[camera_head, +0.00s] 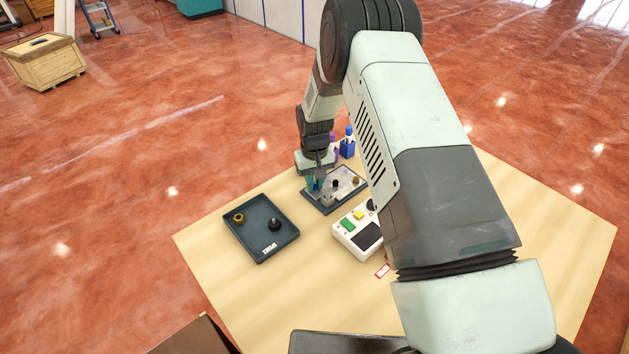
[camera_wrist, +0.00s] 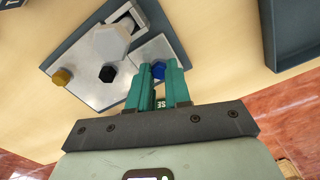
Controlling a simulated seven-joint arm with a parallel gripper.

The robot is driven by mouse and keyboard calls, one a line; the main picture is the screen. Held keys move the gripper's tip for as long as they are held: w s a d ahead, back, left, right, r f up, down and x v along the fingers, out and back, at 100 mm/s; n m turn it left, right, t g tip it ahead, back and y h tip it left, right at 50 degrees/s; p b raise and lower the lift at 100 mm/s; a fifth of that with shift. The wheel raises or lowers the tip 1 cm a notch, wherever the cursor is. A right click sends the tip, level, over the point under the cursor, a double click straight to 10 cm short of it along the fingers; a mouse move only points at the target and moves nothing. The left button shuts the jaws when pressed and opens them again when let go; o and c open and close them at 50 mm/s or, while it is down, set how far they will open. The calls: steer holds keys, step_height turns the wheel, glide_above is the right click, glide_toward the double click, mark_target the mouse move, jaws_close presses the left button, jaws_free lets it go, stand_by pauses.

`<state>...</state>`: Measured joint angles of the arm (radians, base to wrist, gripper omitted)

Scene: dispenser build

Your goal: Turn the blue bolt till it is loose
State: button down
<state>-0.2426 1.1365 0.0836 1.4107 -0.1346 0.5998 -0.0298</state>
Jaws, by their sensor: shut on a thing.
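The blue bolt (camera_wrist: 159,69) stands on the grey metal plate (camera_wrist: 85,58) at its near right side in the wrist view. The teal fingers of my gripper (camera_wrist: 160,70) are shut around its head, one on each side. Part of the head shows between the fingertips; its lower part is hidden. In the head view my gripper (camera_head: 318,184) points down over the left part of the dark-framed board (camera_head: 325,208). A black hex bolt (camera_wrist: 108,73) and a yellow bolt (camera_wrist: 62,77) also stand on the plate, apart from my fingers.
A light grey block (camera_wrist: 106,43) rises from the plate. A dark tray (camera_head: 262,247) at left holds a yellow ring (camera_head: 239,217) and a black knob (camera_head: 275,224). A white box with buttons (camera_head: 344,236) stands in front. A blue holder (camera_head: 347,150) stands behind.

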steer(key=shift+n, duration=1.7)
steer(key=c, duration=1.1)
jaws_free()
steer(key=shift+o, duration=0.2)
steer(key=shift+r, duration=0.1)
step_height(320, 180, up, 11)
